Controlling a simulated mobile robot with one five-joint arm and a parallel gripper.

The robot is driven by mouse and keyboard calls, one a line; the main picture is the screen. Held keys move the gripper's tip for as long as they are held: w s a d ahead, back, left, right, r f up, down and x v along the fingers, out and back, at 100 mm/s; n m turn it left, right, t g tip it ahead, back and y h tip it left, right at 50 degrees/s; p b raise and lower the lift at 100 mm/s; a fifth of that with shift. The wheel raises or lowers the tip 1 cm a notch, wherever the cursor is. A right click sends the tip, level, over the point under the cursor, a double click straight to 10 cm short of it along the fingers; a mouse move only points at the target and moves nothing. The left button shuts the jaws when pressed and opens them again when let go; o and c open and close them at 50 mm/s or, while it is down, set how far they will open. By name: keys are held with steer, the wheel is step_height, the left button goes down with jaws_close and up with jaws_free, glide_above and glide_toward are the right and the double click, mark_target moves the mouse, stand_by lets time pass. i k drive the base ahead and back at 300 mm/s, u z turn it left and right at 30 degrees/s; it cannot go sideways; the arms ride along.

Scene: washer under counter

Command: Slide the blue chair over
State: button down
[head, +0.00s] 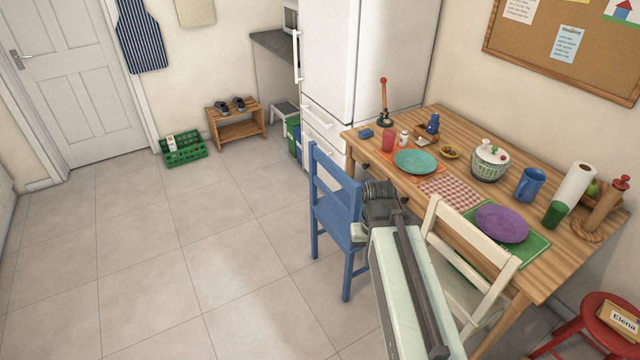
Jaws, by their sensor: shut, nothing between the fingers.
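The blue chair (333,219) stands upright at the near left side of the wooden table (555,262), its backrest toward the left and its seat partly hidden by my arm. My gripper (362,234) is at the end of my arm, in front of the chair's right part in the picture, close to the seat and backrest. It is shut with nothing held. I cannot tell whether it touches the chair.
A cream chair (497,267) stands right of my arm at the same table side. The table holds plates, cups and a paper roll. A red stool (607,307) is at the lower right. A green crate (184,150) and small bench (237,131) stand far back. The tiled floor at left is clear.

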mark_target(335, 211)
steer(key=i, duration=1.6)
steer(key=u, duration=3.05)
